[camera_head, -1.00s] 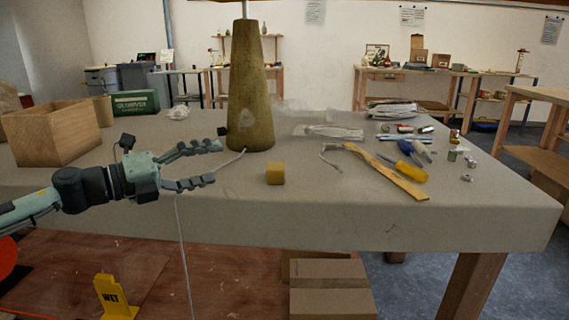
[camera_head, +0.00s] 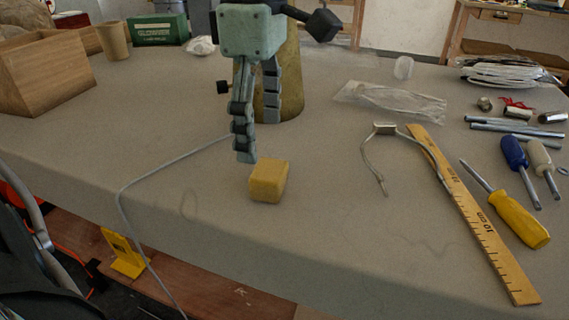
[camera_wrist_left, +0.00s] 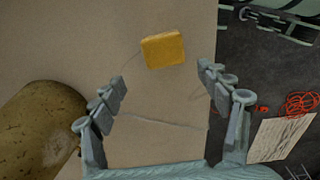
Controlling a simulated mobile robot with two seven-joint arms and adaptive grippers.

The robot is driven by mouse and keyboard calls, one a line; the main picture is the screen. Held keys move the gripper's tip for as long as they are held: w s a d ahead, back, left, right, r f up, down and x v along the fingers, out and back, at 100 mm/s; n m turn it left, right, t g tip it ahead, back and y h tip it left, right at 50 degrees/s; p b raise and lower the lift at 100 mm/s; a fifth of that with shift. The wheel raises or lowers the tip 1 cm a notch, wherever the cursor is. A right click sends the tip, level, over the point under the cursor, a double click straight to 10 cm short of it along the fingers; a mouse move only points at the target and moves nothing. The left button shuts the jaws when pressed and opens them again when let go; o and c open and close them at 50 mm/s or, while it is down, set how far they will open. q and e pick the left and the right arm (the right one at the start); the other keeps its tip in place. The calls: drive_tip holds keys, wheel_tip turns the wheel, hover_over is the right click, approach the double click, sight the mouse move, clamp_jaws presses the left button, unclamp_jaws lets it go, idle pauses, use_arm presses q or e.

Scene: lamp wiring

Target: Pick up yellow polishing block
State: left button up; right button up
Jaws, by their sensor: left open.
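The yellow polishing block (camera_head: 269,181) sits on the grey table near its front edge. It also shows in the left wrist view (camera_wrist_left: 163,50), ahead of the fingertips and between their lines. My left gripper (camera_head: 257,140) points down just behind the block, above the table. In the left wrist view my left gripper (camera_wrist_left: 160,78) is open with nothing between its fingers. I cannot tell whether a fingertip touches the block. My right gripper is not in view.
The lamp base (camera_head: 292,75) stands right behind my left gripper. A pale cable (camera_head: 160,180) runs over the front edge. A ruler (camera_head: 480,220), a yellow screwdriver (camera_head: 515,215) and several small parts lie to the right. A wooden box (camera_head: 42,75) stands at the left.

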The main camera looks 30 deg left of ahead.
sight(265, 168)
use_arm(q)
drive_tip(key=f, duration=0.6)
drive_tip(key=shift+s+d+f, duration=0.3)
drive_tip(key=shift+s+d, duration=0.05)
drive_tip(key=shift+d, duration=0.05)
drive_tip(key=shift+f, duration=0.15)
drive_tip(key=shift+c, duration=0.6)
drive_tip(key=c, duration=0.7)
drive_tip(key=shift+c, duration=1.1)
drive_tip(key=shift+r, duration=0.2)
drive_tip(key=shift+w+r, duration=0.1)
drive_tip(key=shift+r, duration=0.2)
wheel_tip(265, 168, up, 3)
drive_tip(key=shift+f, duration=0.1)
drive_tip(key=s+a+r, duration=0.7)
drive_tip(key=s, duration=0.2)
drive_tip(key=shift+a+b, duration=0.3)
drive_tip(key=shift+a, duration=0.1)
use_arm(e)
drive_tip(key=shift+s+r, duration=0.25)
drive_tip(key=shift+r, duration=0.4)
